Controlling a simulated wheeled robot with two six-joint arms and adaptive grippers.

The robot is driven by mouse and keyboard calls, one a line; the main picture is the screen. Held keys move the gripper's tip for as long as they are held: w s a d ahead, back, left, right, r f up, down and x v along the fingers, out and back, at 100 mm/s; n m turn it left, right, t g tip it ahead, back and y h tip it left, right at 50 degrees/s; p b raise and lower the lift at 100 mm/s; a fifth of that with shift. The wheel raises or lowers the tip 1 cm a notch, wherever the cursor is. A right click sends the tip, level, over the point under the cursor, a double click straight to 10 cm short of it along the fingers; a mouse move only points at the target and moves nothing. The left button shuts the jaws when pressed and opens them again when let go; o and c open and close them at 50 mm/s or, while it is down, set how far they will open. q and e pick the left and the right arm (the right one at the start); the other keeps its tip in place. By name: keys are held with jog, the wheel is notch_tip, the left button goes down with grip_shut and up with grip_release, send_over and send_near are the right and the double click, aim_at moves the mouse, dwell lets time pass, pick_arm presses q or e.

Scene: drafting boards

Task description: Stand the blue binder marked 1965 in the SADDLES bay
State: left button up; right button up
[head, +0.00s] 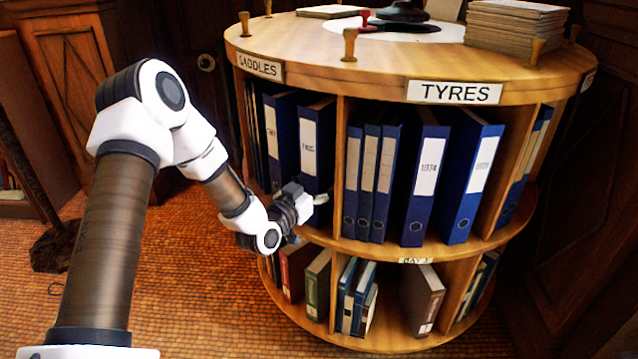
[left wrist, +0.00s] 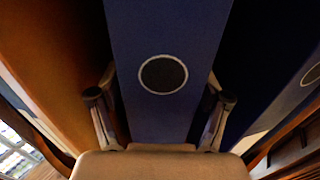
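A blue binder (head: 316,150) with a white label stands upright in the SADDLES bay, just left of a wooden divider. Its label looks like 1965, but the print is small. The SADDLES sign (head: 260,67) is on the rim above. My left gripper (head: 310,203) is at the lower part of this binder's spine. In the left wrist view its fingers (left wrist: 161,105) lie along both sides of the blue spine (left wrist: 165,30), close against its edges, with the round finger hole between them. My right gripper is out of view.
Another blue binder (head: 282,125) stands to the left in the same bay. The TYRES bay, under its sign (head: 455,92), holds several blue binders. The round shelf's lower tier (head: 400,338) holds more books. Papers (head: 515,25) and small wooden pegs are on top.

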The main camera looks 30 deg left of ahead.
pick_arm(q)
jog(key=shift+s+r, duration=0.1)
jog(key=s+p, duration=0.4)
jog(key=s, duration=0.8)
jog(key=s+d+f+m+g+h, duration=0.1)
jog(key=s+d+f+g, duration=0.35)
jog(key=f, duration=0.45)
jog(key=s+d+f+g+h, duration=0.1)
jog(key=s+d+f+g, duration=0.2)
jog(key=d+f+g, duration=0.5)
jog(key=s+f+g+y, duration=0.1)
jog(key=s+f+g, duration=0.1)
jog(key=s+f, duration=0.3)
jog(key=s+d+f+n+g+y, duration=0.1)
jog(key=s+f+g, duration=0.2)
jog(key=s, duration=1)
notch_tip(320, 180, down, 3)
jog(key=shift+d+r+g, duration=0.1)
jog(key=shift+d+g, duration=0.15)
jog(key=shift+g, duration=0.1)
jog(key=shift+w, duration=0.1)
